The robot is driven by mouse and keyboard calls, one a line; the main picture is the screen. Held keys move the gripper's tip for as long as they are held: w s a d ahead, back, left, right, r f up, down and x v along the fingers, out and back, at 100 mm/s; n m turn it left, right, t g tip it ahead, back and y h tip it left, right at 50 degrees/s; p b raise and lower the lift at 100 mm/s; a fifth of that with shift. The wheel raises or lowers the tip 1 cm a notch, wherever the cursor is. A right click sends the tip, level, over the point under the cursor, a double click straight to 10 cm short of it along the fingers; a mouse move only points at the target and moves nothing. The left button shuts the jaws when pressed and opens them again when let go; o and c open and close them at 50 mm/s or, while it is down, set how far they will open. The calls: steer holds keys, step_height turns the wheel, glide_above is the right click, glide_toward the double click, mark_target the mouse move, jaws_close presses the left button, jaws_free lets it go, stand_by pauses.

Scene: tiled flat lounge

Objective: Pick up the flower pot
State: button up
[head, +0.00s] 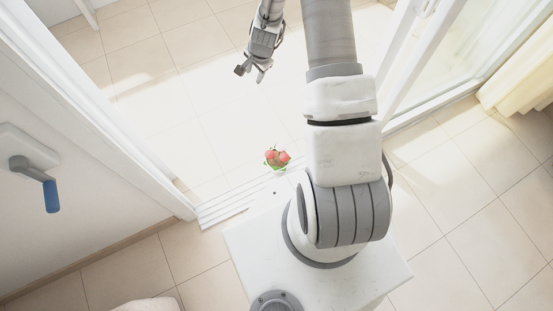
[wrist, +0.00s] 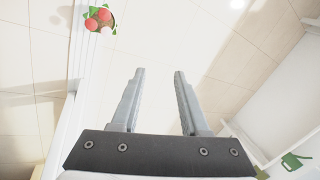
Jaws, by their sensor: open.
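The flower pot (head: 277,158), with red-pink blooms and green leaves, stands on the floor by the doorway's threshold in the head view. Its pot body is mostly hidden under the blooms. It also shows at the top left of the wrist view (wrist: 98,20). My gripper (head: 252,73) is up and to the left of the pot in the head view, clear of it. In the wrist view its two fingers (wrist: 159,72) are apart with nothing between them, and the pot lies to their upper left.
A white door frame and threshold track (head: 225,204) run beside the pot. An open glass door (head: 440,60) and cream curtain (head: 520,75) are at the right. A green watering can (wrist: 296,161) shows lower right. Tiled floor beyond the threshold is clear.

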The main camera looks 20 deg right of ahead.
steer(key=s+d+f+m+g+b, duration=0.1)
steer(key=s+f+m+b, duration=0.3)
steer(key=f, duration=0.9)
steer(key=s+f+m+h, duration=0.1)
steer(key=s+f, duration=0.4)
steer(key=f, duration=0.7)
steer(key=s+d+f+m+g+b, duration=0.1)
steer(key=s+f+m+b, duration=0.3)
steer(key=f, duration=0.9)
steer(key=b, duration=0.4)
glide_toward(278, 163)
steer(key=s+a, duration=0.2)
steer(key=s, duration=0.1)
steer(key=shift+n, duration=0.4)
steer(key=shift+w+d+f+b, duration=0.1)
steer(key=shift+f+b, duration=0.7)
steer(key=shift+f, duration=0.75)
steer(key=shift+w+d+f+b, duration=0.1)
steer(key=shift+f+b, duration=0.65)
steer(key=shift+f, duration=0.8)
jaws_close()
steer(key=shift+r, duration=0.1)
